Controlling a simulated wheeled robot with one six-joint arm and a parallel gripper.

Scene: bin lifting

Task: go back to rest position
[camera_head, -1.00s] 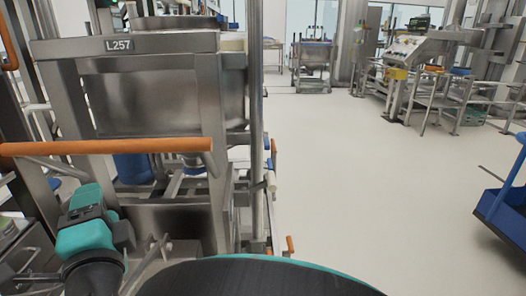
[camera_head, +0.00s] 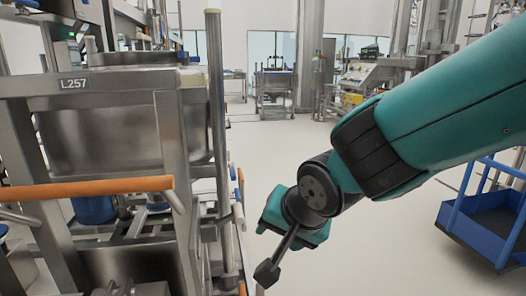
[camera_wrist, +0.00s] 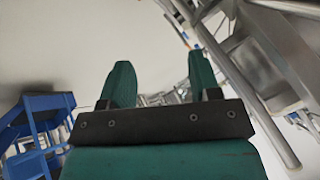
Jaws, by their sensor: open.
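My gripper (camera_wrist: 161,82) shows in the wrist view with its two teal fingers well apart and nothing between them. In the head view, my teal arm reaches in from the right and its end hangs over the floor, to the right of the steel bin station. The fingers are not clearly seen in that view. The station, labelled L257, has a steel bin (camera_head: 105,135) in its frame and an orange bar (camera_head: 85,187) across its front. My arm's end appears apart from the station in the picture.
A blue cart (camera_head: 484,222) stands at the right, partly behind my arm; it also shows in the wrist view (camera_wrist: 38,120). Steel machines (camera_head: 365,75) and a small trolley (camera_head: 274,94) stand farther back. Pale open floor (camera_head: 262,150) lies between.

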